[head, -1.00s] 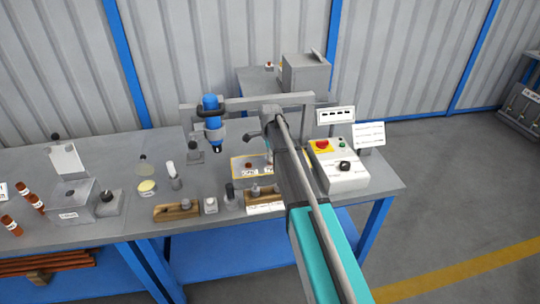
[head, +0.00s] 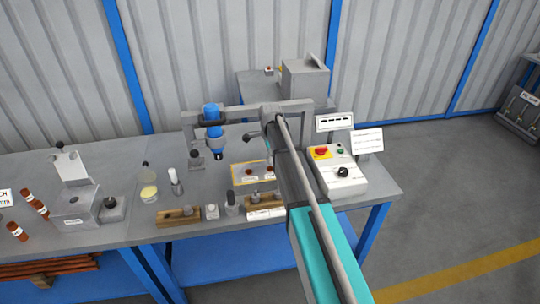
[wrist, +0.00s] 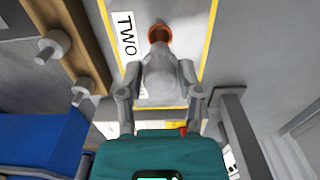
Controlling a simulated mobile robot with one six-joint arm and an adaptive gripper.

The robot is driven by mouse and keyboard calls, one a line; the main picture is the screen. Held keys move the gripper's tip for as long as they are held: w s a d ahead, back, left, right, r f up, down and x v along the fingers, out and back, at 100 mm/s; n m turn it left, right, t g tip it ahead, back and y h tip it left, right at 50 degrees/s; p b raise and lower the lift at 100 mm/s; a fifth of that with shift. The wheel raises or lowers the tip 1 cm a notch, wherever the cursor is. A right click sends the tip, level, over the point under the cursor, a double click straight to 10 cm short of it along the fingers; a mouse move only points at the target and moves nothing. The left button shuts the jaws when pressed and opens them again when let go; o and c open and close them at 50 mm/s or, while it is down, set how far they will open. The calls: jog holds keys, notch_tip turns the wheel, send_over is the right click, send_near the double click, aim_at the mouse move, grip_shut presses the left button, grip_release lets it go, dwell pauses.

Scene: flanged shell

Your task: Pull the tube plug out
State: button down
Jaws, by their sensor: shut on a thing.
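In the wrist view, a grey, rounded plug-like piece (wrist: 163,86) sits between the fingers of my gripper (wrist: 160,73), which is shut on it. Its narrow far end meets or overlaps an orange-brown ring (wrist: 159,32), perhaps the tube mouth. I cannot tell whether the end is inside the ring or only in front of it. The ring lies on a grey, yellow-bordered plate (wrist: 190,55) beside a label reading TWO (wrist: 128,37). In the head view, my arm hides the gripper and the held piece. A brown round part (head: 248,171) shows on the plate there.
A wooden block with grey pegs (head: 178,216) stands at the bench front. A control box with a red button (head: 341,178) is right of my arm. A blue instrument (head: 213,130) on a grey frame stands behind the plate.

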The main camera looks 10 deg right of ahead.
jog(key=shift+r, duration=0.35)
